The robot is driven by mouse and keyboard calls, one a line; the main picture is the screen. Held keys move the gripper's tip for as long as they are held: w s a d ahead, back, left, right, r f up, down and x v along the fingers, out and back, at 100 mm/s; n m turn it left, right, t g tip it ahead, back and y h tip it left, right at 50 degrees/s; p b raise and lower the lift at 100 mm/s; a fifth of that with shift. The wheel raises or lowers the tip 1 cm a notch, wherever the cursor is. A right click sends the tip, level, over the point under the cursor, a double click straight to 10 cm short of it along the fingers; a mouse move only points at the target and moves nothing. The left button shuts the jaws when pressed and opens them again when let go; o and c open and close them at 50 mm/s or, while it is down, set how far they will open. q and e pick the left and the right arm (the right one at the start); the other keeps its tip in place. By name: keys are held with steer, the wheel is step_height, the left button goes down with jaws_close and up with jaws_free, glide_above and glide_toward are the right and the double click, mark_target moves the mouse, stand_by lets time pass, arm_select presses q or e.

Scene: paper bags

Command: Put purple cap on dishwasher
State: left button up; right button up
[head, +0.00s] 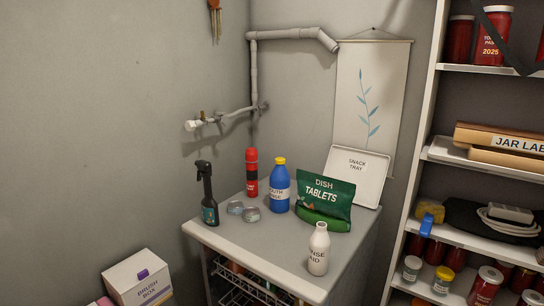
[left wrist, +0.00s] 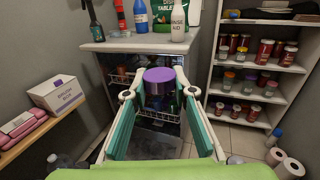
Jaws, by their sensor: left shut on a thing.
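In the left wrist view, my left gripper (left wrist: 160,92) is shut on a purple cap (left wrist: 159,76), held between its fingertips. The dishwasher (left wrist: 125,47) stands just beyond the cap, with its front open and a rack showing inside. In the head view, the dishwasher's grey top (head: 240,240) is seen from above, and my grippers and the held cap are not in it. My right gripper is in neither view.
Jar shelves (head: 440,155) stand right, a brush box (head: 138,282) left.

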arm_select(q)
steer(key=w+r+n+y, duration=0.3)
steer(key=w+r+y, duration=0.1)
steer(key=y, duration=0.1)
steer(key=a, duration=1.2)
steer(key=shift+w+r+t, duration=0.2)
steer(key=shift+r+t, duration=0.1)
steer(key=shift+r, duration=0.05)
steer(key=shift+a, duration=0.1)
